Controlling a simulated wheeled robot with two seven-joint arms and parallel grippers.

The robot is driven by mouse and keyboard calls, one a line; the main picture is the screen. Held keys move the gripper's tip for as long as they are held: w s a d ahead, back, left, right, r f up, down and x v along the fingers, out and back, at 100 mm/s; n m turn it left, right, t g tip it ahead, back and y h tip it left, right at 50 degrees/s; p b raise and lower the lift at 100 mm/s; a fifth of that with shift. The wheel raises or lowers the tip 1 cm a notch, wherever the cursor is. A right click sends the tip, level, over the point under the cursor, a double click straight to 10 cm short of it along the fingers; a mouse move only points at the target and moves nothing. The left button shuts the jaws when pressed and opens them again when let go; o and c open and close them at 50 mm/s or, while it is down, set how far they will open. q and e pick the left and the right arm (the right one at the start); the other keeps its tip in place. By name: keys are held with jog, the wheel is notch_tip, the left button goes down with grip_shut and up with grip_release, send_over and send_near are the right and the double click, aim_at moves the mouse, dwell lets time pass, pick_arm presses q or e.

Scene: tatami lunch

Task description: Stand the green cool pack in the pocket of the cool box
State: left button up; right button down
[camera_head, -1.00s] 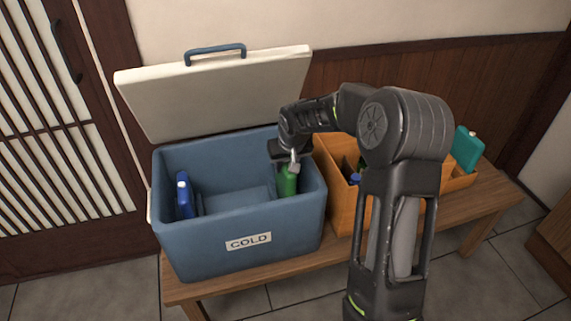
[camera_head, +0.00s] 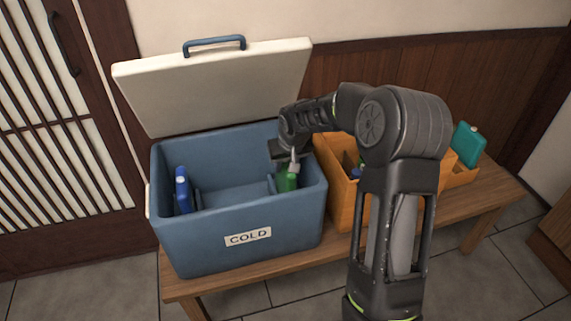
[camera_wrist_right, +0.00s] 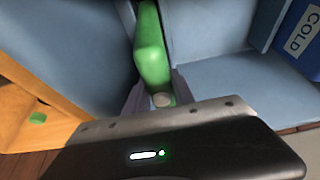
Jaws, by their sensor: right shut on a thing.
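The blue cool box (camera_head: 190,245) labelled COLD stands open on the bench. The green cool pack (camera_head: 287,181) is inside it at the right end, roughly upright, near a low divider. My right gripper (camera_head: 294,160) is shut on the top of this pack. In the right wrist view the green pack (camera_wrist_right: 151,50) extends away from the gripper (camera_wrist_right: 158,100), with its pale cap between the fingers. The pack lies between the box's end wall and the divider. Its bottom is hidden, so I cannot tell whether it touches the floor. My left gripper is not in view.
A blue cool pack (camera_head: 183,190) stands at the left end of the box. The white lid (camera_head: 215,90) is tilted open behind. An orange crate (camera_head: 333,185) with items inside stands to the right, and a teal container (camera_head: 467,143) stands farther right.

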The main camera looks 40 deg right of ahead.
jog(key=shift+f+b, duration=0.65)
jog(key=shift+f, duration=0.1)
jog(key=c, duration=1)
grip_release()
jog(key=shift+o, duration=0.3)
jog(key=o, duration=0.6)
